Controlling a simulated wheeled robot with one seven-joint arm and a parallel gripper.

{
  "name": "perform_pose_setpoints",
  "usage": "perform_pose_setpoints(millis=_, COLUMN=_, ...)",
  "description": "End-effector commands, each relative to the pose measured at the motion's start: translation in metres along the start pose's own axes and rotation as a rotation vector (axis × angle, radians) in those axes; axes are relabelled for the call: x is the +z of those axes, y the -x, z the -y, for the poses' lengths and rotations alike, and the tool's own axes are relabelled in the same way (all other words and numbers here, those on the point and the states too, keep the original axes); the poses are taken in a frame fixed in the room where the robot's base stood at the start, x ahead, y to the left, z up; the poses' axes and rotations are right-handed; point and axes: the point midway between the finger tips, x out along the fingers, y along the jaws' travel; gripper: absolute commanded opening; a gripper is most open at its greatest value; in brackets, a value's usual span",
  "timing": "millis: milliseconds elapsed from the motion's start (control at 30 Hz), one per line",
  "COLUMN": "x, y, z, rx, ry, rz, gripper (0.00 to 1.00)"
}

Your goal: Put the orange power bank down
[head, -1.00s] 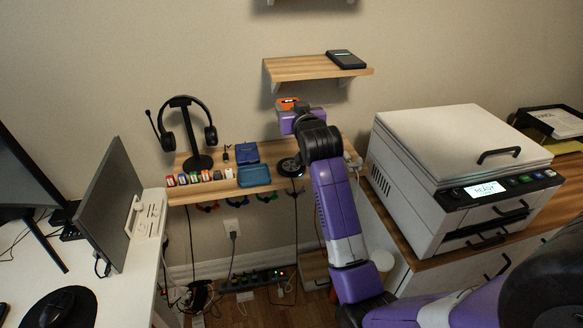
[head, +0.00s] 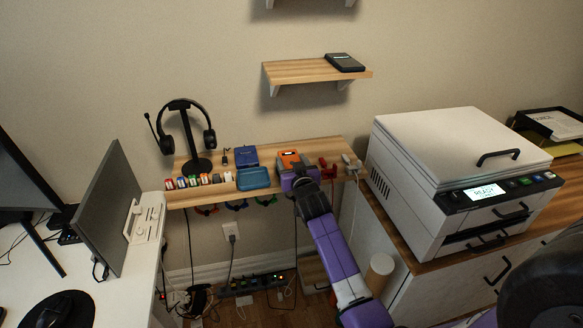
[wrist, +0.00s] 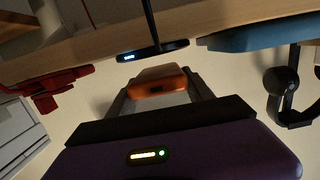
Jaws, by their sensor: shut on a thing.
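The orange power bank (head: 291,158) is over the right part of the wooden wall shelf (head: 325,148). My gripper (head: 293,168) is shut on it; in the wrist view the orange power bank (wrist: 158,84) sits between the two fingers. A thin black round pad (wrist: 153,51) with a small lit light shows close to the power bank in the wrist view. In the head view the pad is hidden behind my gripper and the power bank. I cannot tell whether the power bank touches the pad or the shelf.
A blue tray (head: 253,179) and a dark blue box (head: 246,156) are just left of my gripper. Red clips (head: 328,168) are to the right. A headphone stand (head: 196,150) is further left. A printer (head: 460,165) stands right. A smaller shelf (head: 300,70) hangs above.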

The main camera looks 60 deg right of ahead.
Motion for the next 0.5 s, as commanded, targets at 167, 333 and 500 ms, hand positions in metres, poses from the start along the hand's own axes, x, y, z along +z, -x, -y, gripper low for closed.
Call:
perform_pose_setpoints(millis=167, x=0.018, y=-0.003, z=0.000, rx=-0.001, ry=-0.001, rz=-0.002, gripper=0.08)
perform_pose_setpoints(millis=333, x=0.019, y=-0.003, z=0.000, rx=-0.001, ry=0.000, rz=-0.003, gripper=0.08)
perform_pose_setpoints(millis=500, x=0.021, y=-0.003, z=0.000, rx=-0.001, ry=0.000, rz=-0.003, gripper=0.08)
